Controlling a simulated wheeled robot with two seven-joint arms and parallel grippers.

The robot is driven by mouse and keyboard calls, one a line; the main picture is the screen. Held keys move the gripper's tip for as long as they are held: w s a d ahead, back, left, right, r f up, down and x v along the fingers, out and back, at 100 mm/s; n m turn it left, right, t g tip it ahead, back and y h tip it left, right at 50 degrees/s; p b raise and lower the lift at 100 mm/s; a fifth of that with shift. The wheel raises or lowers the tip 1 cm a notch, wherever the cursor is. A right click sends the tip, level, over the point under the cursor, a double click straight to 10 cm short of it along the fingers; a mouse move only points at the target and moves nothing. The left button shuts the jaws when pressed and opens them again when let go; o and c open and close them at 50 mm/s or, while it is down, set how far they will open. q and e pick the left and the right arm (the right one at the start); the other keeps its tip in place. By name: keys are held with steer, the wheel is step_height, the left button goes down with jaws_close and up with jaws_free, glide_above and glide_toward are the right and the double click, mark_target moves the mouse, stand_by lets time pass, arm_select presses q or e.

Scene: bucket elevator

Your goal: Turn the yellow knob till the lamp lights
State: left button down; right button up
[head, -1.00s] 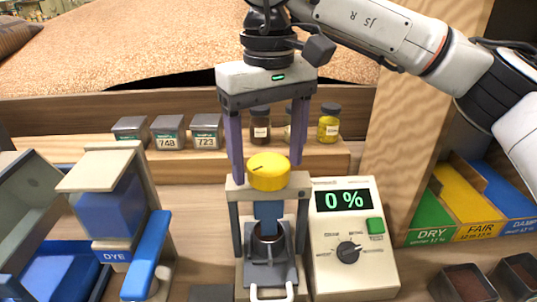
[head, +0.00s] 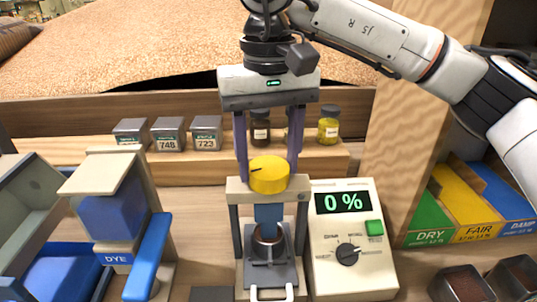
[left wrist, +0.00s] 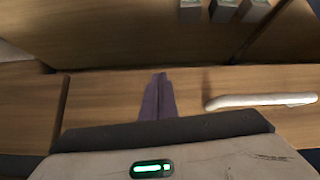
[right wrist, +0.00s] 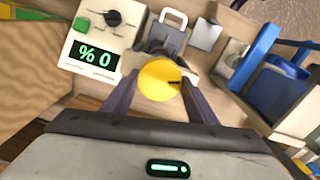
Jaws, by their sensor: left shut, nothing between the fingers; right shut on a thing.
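The yellow knob (head: 269,175) sits on top of a small press-like stand (head: 238,190), with a dark mark on its top pointing left in the head view. My right gripper (head: 268,180) comes down from above, and its two purple fingers close on opposite sides of the knob. The knob also shows between the fingers in the right wrist view (right wrist: 160,80). A small round spot on the stand's top right (head: 302,197) looks dark; I cannot tell if it is the lamp. My left gripper (left wrist: 158,95) is shut and empty in the left wrist view.
A meter (head: 350,270) reading "0 %" stands right of the stand. A blue-and-beige DYE unit (head: 115,215) stands to the left. Tins (head: 168,133) and jars (head: 328,125) line the shelf behind. DRY, FAIR and DAMP bins (head: 470,215) are at the right.

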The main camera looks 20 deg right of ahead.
steer(key=m, duration=0.4)
steer(key=shift+m+p, duration=0.3)
steer(key=shift+p, duration=0.05)
steer(key=m, duration=0.3)
steer(key=shift+m, duration=0.4)
steer(key=m, duration=1.2)
steer(key=shift+m, duration=0.3)
steer(key=m, duration=0.3)
steer(key=shift+m, duration=0.3)
steer(key=m, duration=0.8)
steer(key=shift+m, duration=0.3)
